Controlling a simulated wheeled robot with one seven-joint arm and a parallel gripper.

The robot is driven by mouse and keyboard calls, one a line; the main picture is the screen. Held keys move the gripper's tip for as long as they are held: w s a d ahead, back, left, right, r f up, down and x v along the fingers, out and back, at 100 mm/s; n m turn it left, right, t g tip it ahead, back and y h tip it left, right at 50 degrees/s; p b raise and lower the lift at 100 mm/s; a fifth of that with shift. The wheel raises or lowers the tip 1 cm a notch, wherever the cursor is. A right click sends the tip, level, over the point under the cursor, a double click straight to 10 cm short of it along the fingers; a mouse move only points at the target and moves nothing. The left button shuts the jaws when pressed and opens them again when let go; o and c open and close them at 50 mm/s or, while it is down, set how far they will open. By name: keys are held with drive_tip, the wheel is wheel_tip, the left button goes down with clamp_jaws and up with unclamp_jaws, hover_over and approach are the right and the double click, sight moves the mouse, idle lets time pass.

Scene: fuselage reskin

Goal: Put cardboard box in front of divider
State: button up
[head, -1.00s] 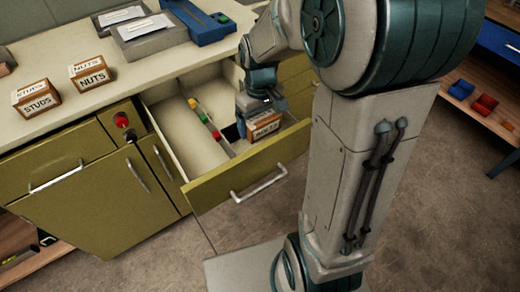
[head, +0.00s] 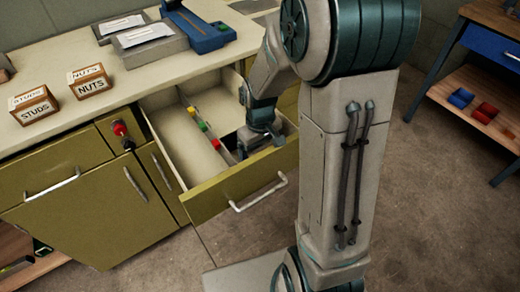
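The open drawer (head: 240,192) of the olive cabinet holds a divider (head: 209,137) with small yellow, green and red pieces along it. My gripper (head: 262,142) is down inside the drawer, to the right of the divider and close behind the drawer front. I cannot tell if its fingers are open or shut. The cardboard box seen earlier at my gripper, its label partly readable, is not visible; the drawer front and my gripper hide that part of the drawer.
On the worktop stand cardboard boxes marked STUDS (head: 34,104) and NUTS (head: 90,81), grey trays (head: 145,40) and a blue device (head: 200,28). The drawer's left compartment (head: 180,140) looks empty. A shelf with red and blue bins (head: 485,112) stands at right.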

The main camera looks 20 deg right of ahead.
drive_tip(key=o, duration=1.1)
wheel_tip(320, 180, up, 11)
drive_tip(key=shift+r+p, duration=0.15)
drive_tip(key=shift+p, duration=1)
drive_tip(key=s+r+m, duration=0.1)
drive_tip(key=s, duration=0.3)
drive_tip(key=s+r+m+t, duration=0.1)
drive_tip(key=s, duration=0.3)
drive_tip(key=s+r+m+t, duration=0.1)
drive_tip(key=s+r, duration=0.1)
drive_tip(key=s, duration=0.3)
drive_tip(key=shift+a+m, duration=0.25)
drive_tip(key=shift+m, duration=0.05)
